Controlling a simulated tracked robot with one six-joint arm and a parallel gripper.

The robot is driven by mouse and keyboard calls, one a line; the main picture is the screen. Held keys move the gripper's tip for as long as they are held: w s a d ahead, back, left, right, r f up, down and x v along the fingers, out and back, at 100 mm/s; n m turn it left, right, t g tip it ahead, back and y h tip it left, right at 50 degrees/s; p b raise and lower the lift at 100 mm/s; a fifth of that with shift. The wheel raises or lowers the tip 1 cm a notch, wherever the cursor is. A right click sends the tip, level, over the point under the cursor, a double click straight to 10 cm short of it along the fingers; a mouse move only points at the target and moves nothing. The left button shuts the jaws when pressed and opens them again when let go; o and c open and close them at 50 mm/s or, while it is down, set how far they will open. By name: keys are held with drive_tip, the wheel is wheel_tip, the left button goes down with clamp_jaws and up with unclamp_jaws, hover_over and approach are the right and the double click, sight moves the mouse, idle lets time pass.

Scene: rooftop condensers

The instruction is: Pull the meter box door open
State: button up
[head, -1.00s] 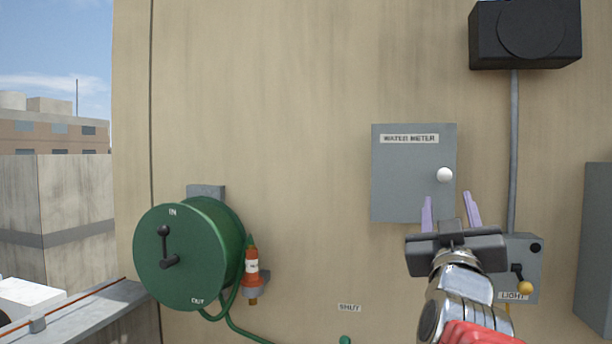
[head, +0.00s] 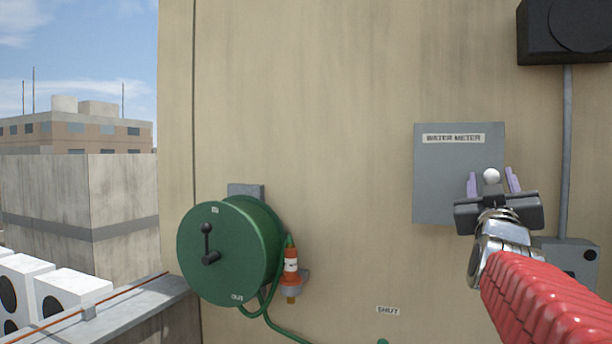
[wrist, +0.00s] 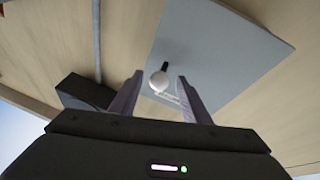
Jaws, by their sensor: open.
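The grey meter box (head: 447,175) with a "WATER METER" label is on the tan wall, right of centre in the head view. Its door looks shut. The round white knob (head: 491,176) is on the door's right side. My gripper (head: 493,184) is open, with its two lilac fingers on either side of the knob in the head view. In the wrist view the knob (wrist: 159,81) on its dark stem appears between and just beyond the open fingertips (wrist: 157,76), nearer the left one. The grey door (wrist: 225,55) lies behind it. I see no contact with the knob.
A green hose reel (head: 230,250) and an orange-and-white nozzle (head: 291,265) are on the wall at left. A black box (head: 565,30) is at upper right, above a grey conduit (head: 565,140). A grey switch box (head: 580,262) is partly behind my arm.

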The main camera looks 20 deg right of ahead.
drive_tip(key=shift+x, duration=0.9)
drive_tip(key=shift+c, duration=0.4)
clamp_jaws()
